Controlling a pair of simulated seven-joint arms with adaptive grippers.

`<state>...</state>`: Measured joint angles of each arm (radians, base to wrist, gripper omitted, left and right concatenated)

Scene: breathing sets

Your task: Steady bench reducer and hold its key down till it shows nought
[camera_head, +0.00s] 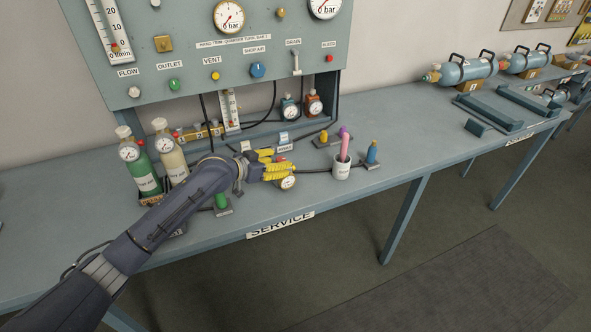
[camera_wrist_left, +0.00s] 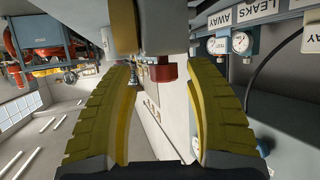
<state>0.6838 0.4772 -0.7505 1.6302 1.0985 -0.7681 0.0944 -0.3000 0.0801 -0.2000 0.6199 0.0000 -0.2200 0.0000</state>
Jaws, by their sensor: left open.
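My left gripper (camera_head: 293,172) reaches over the bench from the left, its yellow fingers open. A small reducer with a round white gauge (camera_head: 288,182) sits at the fingertips, mostly hidden behind them. I cannot tell whether the fingers touch it. In the left wrist view the open fingers (camera_wrist_left: 160,115) stand apart with a grey block (camera_wrist_left: 140,30) beyond them. A short red cylinder (camera_wrist_left: 163,72) shows under the block, between the fingertips. I cannot make out the gauge's reading or which part is the key. My right gripper is not in view.
A green bottle (camera_head: 144,170) and a cream bottle (camera_head: 170,158) stand left of the arm. A white cup (camera_head: 341,169) with a pink rod and a blue-topped post (camera_head: 372,152) stand right of the gripper. Hoses run behind. The bench front right of the SERVICE label (camera_head: 280,224) is clear.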

